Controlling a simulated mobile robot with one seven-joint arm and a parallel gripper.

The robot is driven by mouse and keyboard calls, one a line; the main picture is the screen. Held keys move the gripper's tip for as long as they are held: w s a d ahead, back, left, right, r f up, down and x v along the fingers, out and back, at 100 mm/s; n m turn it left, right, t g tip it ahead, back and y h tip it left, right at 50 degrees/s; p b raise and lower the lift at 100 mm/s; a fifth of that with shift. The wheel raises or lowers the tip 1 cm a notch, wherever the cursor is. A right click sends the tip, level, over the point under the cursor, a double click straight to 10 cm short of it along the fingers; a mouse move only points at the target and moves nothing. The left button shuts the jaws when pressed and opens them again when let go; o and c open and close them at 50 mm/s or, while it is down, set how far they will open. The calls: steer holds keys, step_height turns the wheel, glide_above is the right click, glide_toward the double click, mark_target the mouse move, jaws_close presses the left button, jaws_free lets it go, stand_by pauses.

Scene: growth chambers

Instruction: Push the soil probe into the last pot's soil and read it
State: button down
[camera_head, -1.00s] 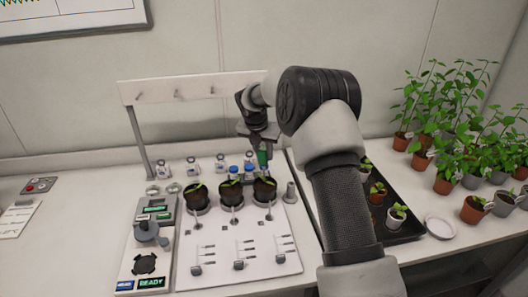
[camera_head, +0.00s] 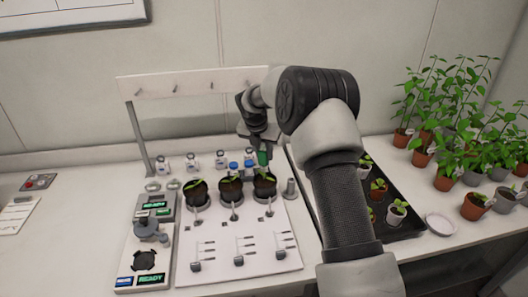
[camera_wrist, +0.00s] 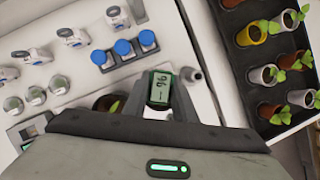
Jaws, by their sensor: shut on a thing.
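My gripper (camera_head: 261,146) is shut on the soil probe (camera_head: 264,157), a green body with a small pale display (camera_wrist: 159,88) in the wrist view. The display shows dark, sideways characters that look like 96, though I cannot read them surely. The gripper is over the back of the right-hand pot (camera_head: 264,187), the last of a row with the left pot (camera_head: 197,191) and middle pot (camera_head: 230,190). Each pot is dark with a green seedling. The probe's lower end is hidden, so I cannot tell how deep it sits in the soil.
Blue-capped bottles (camera_wrist: 123,48) stand close behind the pots. A grey cylindrical holder (camera_head: 291,188) is just right of the right pot. A black tray (camera_head: 405,224) of seedlings lies farther right. A station with a READY display (camera_head: 150,279) is at front left.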

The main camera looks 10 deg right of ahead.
steer(key=shift+f+b, duration=0.55)
steer(key=shift+f, duration=0.8)
steer(key=c, duration=1.4)
jaws_free()
steer(key=shift+o, duration=0.2)
